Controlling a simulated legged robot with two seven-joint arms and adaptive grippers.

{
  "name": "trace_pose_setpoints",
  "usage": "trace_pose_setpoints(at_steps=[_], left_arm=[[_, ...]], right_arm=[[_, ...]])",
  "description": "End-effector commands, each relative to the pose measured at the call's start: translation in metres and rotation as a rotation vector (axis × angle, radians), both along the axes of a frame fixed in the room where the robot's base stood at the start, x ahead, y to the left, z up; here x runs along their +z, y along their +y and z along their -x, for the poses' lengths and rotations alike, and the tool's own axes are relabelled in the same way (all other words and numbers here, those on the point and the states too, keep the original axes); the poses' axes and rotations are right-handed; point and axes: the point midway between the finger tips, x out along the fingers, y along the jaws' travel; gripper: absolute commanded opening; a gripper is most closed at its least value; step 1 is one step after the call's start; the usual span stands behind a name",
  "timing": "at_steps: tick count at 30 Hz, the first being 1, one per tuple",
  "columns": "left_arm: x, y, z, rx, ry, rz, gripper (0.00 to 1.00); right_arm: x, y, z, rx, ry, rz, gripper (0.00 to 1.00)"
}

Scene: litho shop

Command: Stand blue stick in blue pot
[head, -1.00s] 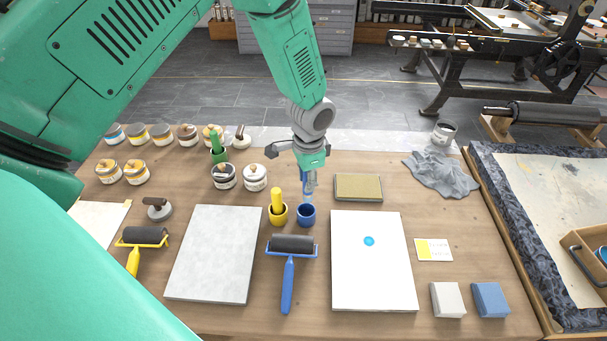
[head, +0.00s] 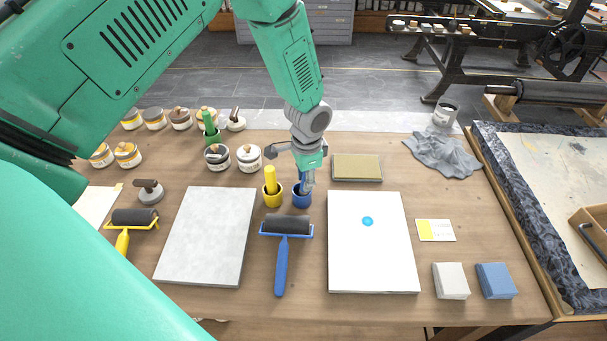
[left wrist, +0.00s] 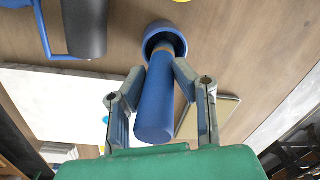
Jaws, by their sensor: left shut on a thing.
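The blue stick (left wrist: 155,105) is held between the fingers of my left gripper (left wrist: 155,95) in the left wrist view. Its far end is at the mouth of the blue pot (left wrist: 165,36) and appears to be inside it. In the head view the blue pot (head: 302,197) stands on the table, with my left gripper (head: 308,181) directly above it. The fingers hide most of the stick (head: 302,175) there. How deep the stick sits in the pot cannot be told. My right gripper is not in view.
A yellow pot (head: 272,198) with a yellow stick stands close left of the blue pot. A blue roller (head: 286,226) lies in front, a white slab (head: 372,260) at right front, a grey slab (head: 208,240) at left. An olive block (head: 357,168) lies right of the gripper.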

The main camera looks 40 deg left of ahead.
Motion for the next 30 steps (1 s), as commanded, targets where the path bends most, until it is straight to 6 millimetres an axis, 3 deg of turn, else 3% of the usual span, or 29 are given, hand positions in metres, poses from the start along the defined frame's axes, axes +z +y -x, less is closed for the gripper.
trace_pose_setpoints(at_steps=[11,12,14,25,30], left_arm=[[-0.004,0.005,0.001,0.004,-0.004,0.004,0.0],[-0.004,0.003,0.001,0.003,-0.003,0.002,0.27],[-0.003,0.002,0.001,0.002,-0.003,0.001,0.48],[0.001,0.0,0.001,0.003,-0.004,-0.001,0.48],[0.023,0.002,0.0,0.004,-0.007,0.003,0.48]], right_arm=[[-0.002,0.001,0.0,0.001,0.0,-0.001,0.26],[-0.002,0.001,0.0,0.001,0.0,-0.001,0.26],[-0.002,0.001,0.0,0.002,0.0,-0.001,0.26],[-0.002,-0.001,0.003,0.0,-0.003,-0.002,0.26],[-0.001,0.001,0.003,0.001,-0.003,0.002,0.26]])
